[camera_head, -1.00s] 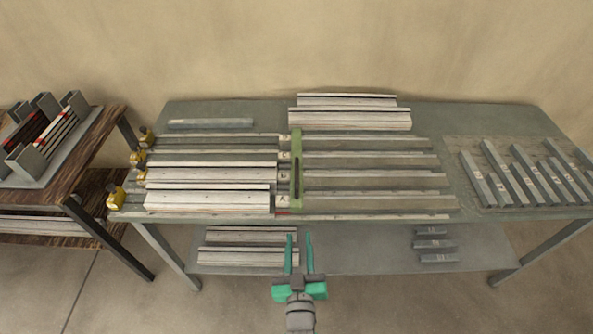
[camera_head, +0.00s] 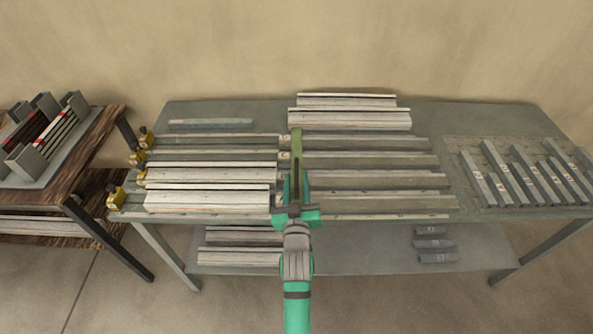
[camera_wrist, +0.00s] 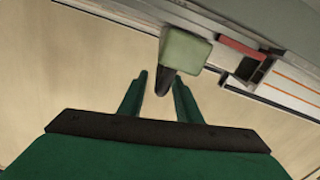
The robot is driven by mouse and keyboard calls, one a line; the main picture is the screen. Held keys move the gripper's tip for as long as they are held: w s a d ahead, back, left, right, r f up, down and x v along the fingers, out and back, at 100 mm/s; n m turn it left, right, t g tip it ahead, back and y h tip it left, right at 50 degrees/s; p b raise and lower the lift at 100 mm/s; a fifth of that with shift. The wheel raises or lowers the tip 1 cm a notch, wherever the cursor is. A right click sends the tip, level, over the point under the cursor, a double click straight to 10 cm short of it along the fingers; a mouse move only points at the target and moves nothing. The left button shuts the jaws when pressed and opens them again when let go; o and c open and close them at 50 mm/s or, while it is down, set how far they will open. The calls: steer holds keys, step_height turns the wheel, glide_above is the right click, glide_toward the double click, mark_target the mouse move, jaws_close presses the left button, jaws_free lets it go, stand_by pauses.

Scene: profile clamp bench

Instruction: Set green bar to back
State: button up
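The green bar (camera_head: 296,146) lies front to back across the middle of the profile rows on the bench. Its far half shows in the head view; my gripper (camera_head: 295,185) covers its near part. In the wrist view the bar's pale green end block (camera_wrist: 187,48) has a dark stub (camera_wrist: 165,83) pointing from it. My gripper (camera_wrist: 159,92) has its two green fingers apart. The stub's tip appears at or between the fingertips, with visible gaps, so I see no grip on it. The depth between them is hard to tell.
The bench (camera_head: 480,125) carries rows of pale profiles (camera_head: 207,199) on the left and yellow clamps (camera_head: 116,197) at their left ends. Grey bars (camera_head: 527,184) lie on a mat at right. More profiles stack at the back (camera_head: 350,119). A lower shelf (camera_head: 370,250) sits beneath.

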mark_target(297, 161)
steer(key=shift+w, duration=2.2)
jaws_close()
